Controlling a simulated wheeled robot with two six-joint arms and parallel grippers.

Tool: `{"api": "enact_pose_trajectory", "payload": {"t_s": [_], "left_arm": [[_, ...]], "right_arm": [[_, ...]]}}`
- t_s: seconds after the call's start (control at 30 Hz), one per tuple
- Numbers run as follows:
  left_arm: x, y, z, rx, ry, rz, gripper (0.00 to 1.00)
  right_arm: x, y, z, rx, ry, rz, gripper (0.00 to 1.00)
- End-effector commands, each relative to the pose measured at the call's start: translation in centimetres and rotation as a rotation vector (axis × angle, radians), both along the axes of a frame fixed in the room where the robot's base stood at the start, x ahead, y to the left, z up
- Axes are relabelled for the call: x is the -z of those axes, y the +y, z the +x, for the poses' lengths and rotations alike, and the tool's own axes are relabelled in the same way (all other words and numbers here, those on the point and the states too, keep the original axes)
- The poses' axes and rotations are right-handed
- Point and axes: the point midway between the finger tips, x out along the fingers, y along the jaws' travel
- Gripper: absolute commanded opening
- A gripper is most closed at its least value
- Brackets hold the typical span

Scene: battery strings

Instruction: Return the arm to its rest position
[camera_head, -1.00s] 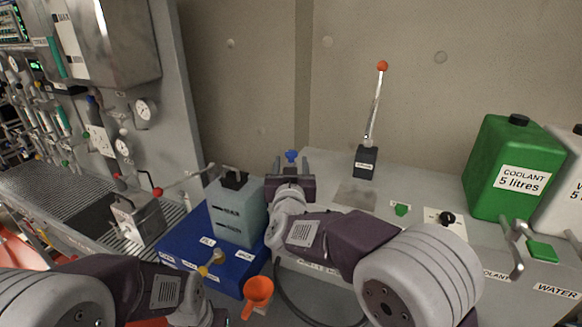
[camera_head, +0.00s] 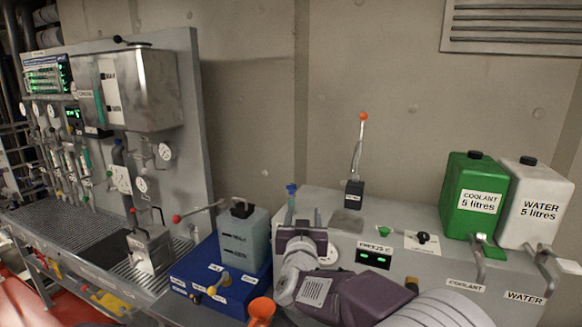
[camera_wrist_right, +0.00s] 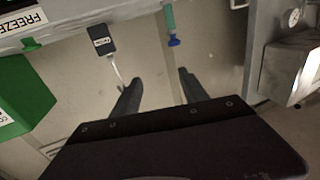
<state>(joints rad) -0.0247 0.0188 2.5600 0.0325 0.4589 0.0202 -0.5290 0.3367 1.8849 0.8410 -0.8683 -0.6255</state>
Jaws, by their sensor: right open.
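My right arm reaches in from the bottom right in the head view. Its right gripper (camera_head: 304,217) is open, with two dark fingers pointing away from me over the near edge of the grey bench. In the right wrist view the fingers (camera_wrist_right: 158,88) stand apart with nothing between them. A teal tube with a blue end (camera_head: 292,190) shows just beyond the fingers in the head view, and also in the wrist view (camera_wrist_right: 172,30), clear of them. My left gripper is out of view.
A blue case (camera_head: 232,292) with a grey-blue container (camera_head: 243,238) and an orange funnel (camera_head: 261,310) lies left of the arm. A lever (camera_head: 357,160), green coolant can (camera_head: 470,200) and white water can (camera_head: 535,205) stand on the bench (camera_head: 420,262). A panelled rack is at left.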

Motion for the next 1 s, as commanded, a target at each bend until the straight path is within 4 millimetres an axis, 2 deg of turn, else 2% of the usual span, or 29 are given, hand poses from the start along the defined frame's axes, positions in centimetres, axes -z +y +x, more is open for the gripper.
{"api": "enact_pose_trajectory", "payload": {"t_s": [0.17,0.27,0.37,0.47,0.57,0.63,0.67,0.7,0.77,0.8,0.9,1.0], "left_arm": [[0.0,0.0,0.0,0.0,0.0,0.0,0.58],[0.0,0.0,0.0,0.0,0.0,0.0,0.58],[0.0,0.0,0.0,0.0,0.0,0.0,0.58],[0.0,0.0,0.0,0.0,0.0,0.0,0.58],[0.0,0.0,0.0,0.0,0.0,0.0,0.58],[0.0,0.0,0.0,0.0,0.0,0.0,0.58],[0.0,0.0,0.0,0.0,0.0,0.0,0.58],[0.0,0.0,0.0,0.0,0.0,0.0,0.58],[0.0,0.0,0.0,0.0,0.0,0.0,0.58],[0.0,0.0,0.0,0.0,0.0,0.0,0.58],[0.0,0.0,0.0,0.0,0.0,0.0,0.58],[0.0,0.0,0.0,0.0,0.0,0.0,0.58]], "right_arm": [[-1.0,-4.8,0.3,0.079,-0.01,0.001,0.52],[-0.9,-8.4,0.0,0.117,0.004,-0.03,0.52],[1.5,-11.7,-0.9,0.103,0.098,-0.072,0.52],[5.7,-13.5,-2.7,0.049,0.246,-0.083,0.52],[10.9,-14.4,-5.8,-0.013,0.438,-0.073,0.52],[15.3,-14.8,-9.2,-0.055,0.606,-0.054,0.52],[17.2,-14.9,-11.0,-0.071,0.687,-0.044,0.52],[19.7,-14.8,-13.7,-0.092,0.799,-0.03,0.52],[23.0,-14.7,-17.8,-0.115,0.962,-0.01,0.52],[24.7,-14.5,-20.5,-0.126,1.063,-0.003,0.52],[27.6,-14.4,-26.2,-0.132,1.277,0.012,0.52],[28.8,-14.7,-30.0,-0.107,1.42,0.032,0.52]]}}
